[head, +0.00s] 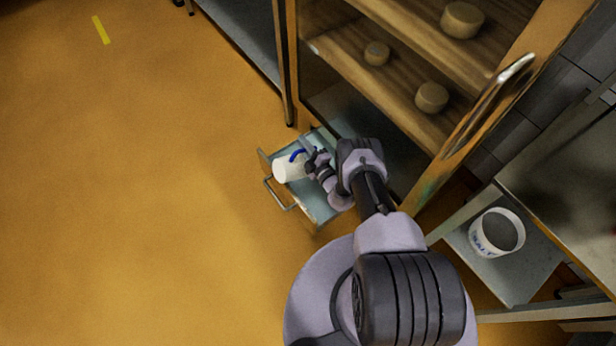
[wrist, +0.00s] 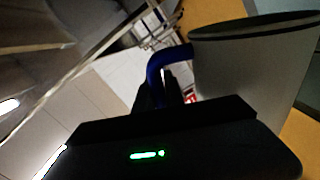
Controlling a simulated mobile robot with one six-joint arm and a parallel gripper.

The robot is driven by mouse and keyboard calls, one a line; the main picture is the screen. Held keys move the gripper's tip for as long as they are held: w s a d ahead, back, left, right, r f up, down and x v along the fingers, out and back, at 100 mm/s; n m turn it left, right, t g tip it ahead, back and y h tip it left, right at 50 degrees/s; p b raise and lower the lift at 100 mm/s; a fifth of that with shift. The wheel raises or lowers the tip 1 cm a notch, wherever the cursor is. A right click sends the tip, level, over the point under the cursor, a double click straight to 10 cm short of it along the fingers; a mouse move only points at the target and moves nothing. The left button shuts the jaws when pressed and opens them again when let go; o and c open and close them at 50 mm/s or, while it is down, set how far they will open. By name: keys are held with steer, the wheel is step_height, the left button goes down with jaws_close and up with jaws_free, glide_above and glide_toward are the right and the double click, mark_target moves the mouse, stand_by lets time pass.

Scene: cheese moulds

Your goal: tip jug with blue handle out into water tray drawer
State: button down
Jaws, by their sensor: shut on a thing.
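The white jug (head: 286,170) with its blue handle (head: 297,156) is over the open water tray drawer (head: 318,208) at the foot of the wooden cabinet. In the head view the jug lies tilted, its body toward the lower left. My gripper (head: 312,160) is at the handle side and is shut on the handle. In the wrist view the blue handle (wrist: 155,75) runs down between the dark fingers, and the jug body (wrist: 250,75) fills the right with its rim at the top. The inside of the jug is hidden. I cannot see any liquid pouring.
The cabinet shelves (head: 400,70) hold several round cheeses above the drawer. An open door frame (head: 470,130) stands to the right of the drawer. A white salt bucket (head: 490,240) sits on a low shelf at right.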

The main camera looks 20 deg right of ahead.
steer(key=shift+w+d+f+m, duration=0.1)
steer(key=shift+d+f+m, duration=0.2)
steer(key=shift+d, duration=0.15)
steer(key=shift+w+d+f+m, duration=0.1)
steer(key=shift+w+d+m, duration=0.05)
steer(key=shift+d+m, duration=0.5)
steer(key=shift+w+d+f+m, duration=0.15)
steer(key=shift+d+m, duration=0.35)
steer(key=shift+d, duration=0.25)
steer(key=shift+w+d+f+m, duration=0.1)
steer(key=shift+w+d+m, duration=0.05)
steer(key=shift+d+m, duration=0.5)
stand_by(0.9)
